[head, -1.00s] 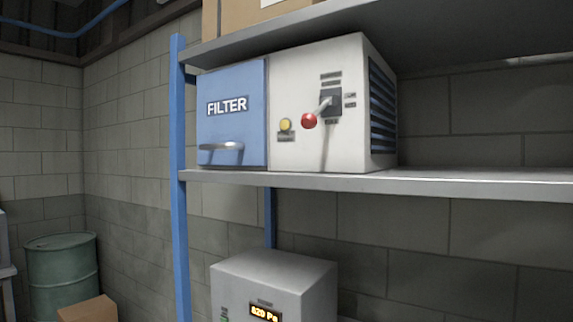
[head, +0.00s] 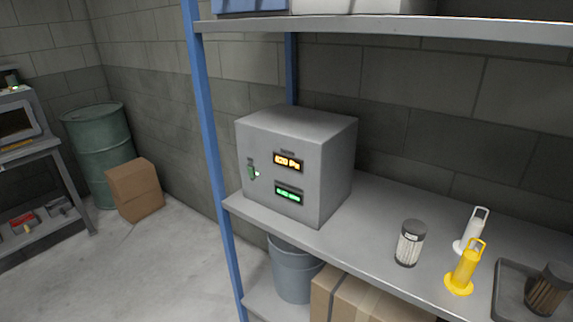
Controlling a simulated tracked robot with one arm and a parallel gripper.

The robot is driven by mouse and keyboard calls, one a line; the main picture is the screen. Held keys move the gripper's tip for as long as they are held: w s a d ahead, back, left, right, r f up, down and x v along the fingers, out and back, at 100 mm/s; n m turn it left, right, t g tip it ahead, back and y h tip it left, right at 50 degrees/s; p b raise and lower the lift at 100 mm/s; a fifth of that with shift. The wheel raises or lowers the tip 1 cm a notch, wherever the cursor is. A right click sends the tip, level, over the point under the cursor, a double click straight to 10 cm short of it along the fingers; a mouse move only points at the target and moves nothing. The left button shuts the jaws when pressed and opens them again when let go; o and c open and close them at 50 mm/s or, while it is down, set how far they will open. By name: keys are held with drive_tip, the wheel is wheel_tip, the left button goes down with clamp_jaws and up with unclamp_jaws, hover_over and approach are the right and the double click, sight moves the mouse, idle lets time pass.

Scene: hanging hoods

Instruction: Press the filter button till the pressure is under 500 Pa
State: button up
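The grey box (head: 268,130) stands on the middle shelf. Its front has an orange display (head: 287,161) showing a number in Pa; the digits are too blurred to read surely. Below it is a green display (head: 290,193), also unreadable. A small green switch or handle (head: 251,171) is on the left of the front. Only the bottom edge of the blue filter door (head: 250,5) and of the white housing beside it (head: 380,6) shows at the top. The yellow button by the FILTER door is out of view now. My gripper is not in view.
A shelf (head: 390,200) holds a dark-capped canister (head: 410,243), a white handled item (head: 472,232), a yellow one (head: 465,268) and a tray (head: 508,290). A blue post (head: 208,130) stands left of the grey box. A bucket (head: 292,272) and carton (head: 345,300) sit below.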

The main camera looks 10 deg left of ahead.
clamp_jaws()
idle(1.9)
